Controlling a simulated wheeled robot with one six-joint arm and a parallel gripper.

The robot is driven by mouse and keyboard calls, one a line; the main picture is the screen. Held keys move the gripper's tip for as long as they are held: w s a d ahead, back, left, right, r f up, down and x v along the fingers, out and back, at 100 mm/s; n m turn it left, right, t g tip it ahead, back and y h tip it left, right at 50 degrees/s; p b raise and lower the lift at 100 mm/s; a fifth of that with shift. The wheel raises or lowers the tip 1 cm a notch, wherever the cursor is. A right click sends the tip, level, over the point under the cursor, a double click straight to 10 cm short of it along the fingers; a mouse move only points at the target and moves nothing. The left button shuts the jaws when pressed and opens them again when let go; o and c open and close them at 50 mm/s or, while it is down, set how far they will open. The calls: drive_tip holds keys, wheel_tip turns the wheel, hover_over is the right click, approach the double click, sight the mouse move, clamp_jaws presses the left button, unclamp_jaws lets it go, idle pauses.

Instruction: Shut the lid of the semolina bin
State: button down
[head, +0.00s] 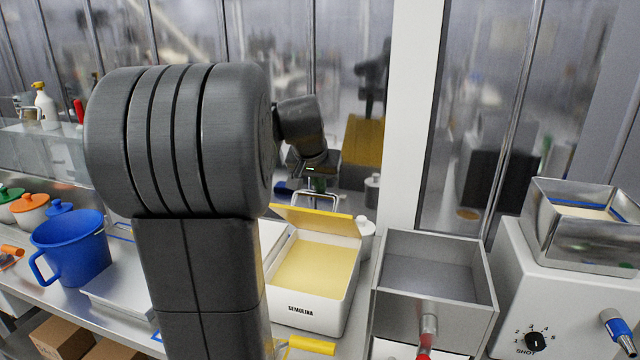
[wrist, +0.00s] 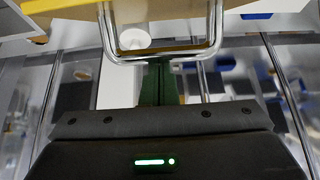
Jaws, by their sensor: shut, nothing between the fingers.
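The semolina bin (head: 306,314) is a white box labelled SEMOLINA, with pale yellow semolina inside. Its yellow lid (head: 318,221) stands open, tilted up at the bin's back edge; a yellow edge (wrist: 75,6) also shows at the top of the wrist view. A bent metal loop (head: 296,199) rises behind the lid, and a metal loop (wrist: 107,30) spans the wrist view. My gripper (head: 317,190) is above and behind the lid. Its green fingers (wrist: 158,66) are shut and empty, close to the loop's bar; I cannot tell if they touch it.
A grey open box (head: 434,248) stands right of the bin, with a red-tipped handle (head: 427,338) in front. A machine with a dial (head: 535,340) is farther right. A blue jug (head: 72,250) stands left. A white post (head: 412,110) rises behind.

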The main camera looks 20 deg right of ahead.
sight(310, 210)
drive_tip(key=shift+s+a+f+t+h+b, duration=0.3)
drive_tip(key=shift+s+a+f+t+b, duration=0.35)
drive_tip(key=shift+b, duration=1.65)
drive_tip(key=shift+s+a+f+t+h+b, duration=0.35)
drive_tip(key=shift+s+f+b, duration=0.5)
drive_tip(key=shift+b, duration=1.5)
drive_tip(key=shift+s+a+f+t+h+b, duration=0.3)
drive_tip(key=shift+s+a+f+b, duration=0.45)
drive_tip(key=shift+b, duration=1.55)
drive_tip(key=s+a+f+t+h+b, duration=0.1)
drive_tip(key=f+b, duration=0.3)
drive_tip(key=b, duration=0.5)
drive_tip(key=s+a+f+t+b, duration=0.1)
drive_tip(key=s+f+b, duration=0.3)
drive_tip(key=b, duration=0.5)
drive_tip(key=shift+a+f+h+b, duration=0.35)
drive_tip(key=shift+a+f, duration=0.3)
drive_tip(key=shift+a, duration=0.15)
